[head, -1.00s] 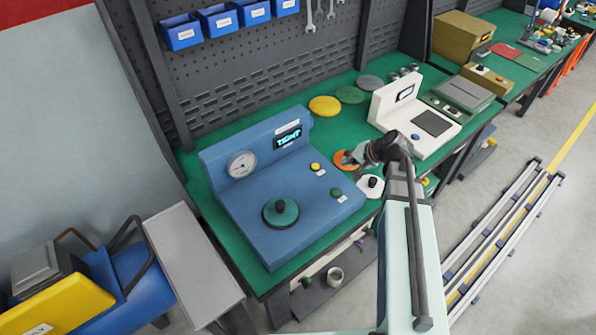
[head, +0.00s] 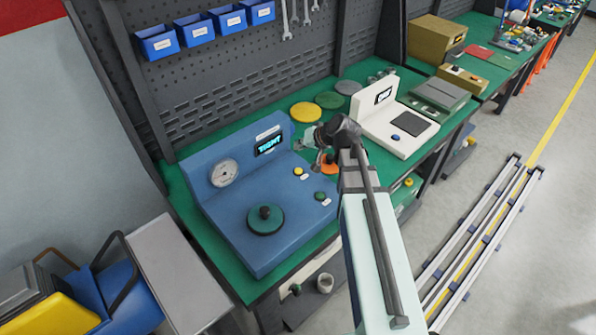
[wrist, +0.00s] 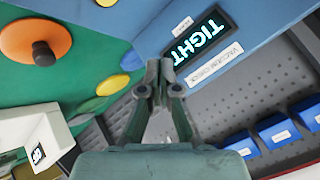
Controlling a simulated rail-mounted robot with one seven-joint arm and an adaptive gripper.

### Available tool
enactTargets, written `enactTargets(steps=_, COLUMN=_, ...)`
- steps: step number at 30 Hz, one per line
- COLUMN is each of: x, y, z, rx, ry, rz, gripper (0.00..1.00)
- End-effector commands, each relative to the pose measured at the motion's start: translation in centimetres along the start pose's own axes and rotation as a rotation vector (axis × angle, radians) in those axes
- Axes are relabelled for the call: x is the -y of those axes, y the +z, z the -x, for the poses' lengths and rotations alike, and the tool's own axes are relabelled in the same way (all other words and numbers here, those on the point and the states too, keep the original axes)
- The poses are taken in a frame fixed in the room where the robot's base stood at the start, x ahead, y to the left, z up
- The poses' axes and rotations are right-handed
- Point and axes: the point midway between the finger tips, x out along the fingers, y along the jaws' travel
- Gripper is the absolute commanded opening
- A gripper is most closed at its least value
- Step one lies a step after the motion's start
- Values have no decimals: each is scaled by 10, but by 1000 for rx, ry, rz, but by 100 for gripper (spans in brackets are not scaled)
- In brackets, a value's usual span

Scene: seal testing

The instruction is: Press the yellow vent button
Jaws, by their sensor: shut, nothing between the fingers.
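The yellow vent button (head: 298,171) is a small round cap on the deck of the blue tester (head: 238,195), below the lit TIGHT display (head: 269,145). A green button (head: 320,196) is in front of it. My gripper (head: 318,148) is above the bench at the tester's right side, to the right of and beyond the yellow button in the picture, apart from it. In the wrist view my gripper (wrist: 160,68) is shut and empty, with the TIGHT display (wrist: 198,38) near its tips. A yellow round piece (wrist: 106,3) is cut off at that view's top edge; I cannot tell whether it is the button.
A round gauge (head: 224,173) and a dark green knobbed lid (head: 265,218) are on the tester. An orange disc (head: 329,168) lies on the green bench near my arm. Yellow (head: 306,112) and green (head: 329,100) discs lie behind. A white device (head: 400,130) stands to the right.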

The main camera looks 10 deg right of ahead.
Motion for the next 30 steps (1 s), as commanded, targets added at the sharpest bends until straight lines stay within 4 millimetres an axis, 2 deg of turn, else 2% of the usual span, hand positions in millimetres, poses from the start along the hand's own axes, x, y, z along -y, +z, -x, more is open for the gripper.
enactTargets(steps=8, x=-11, y=11, z=-15, rx=0, ry=0, rz=-2, gripper=0)
enactTargets(steps=21, x=-39, y=39, z=-54, rx=0, ry=0, rz=-1, gripper=0)
enactTargets(steps=30, x=-44, y=44, z=-61, rx=0, ry=0, rz=0, gripper=0)
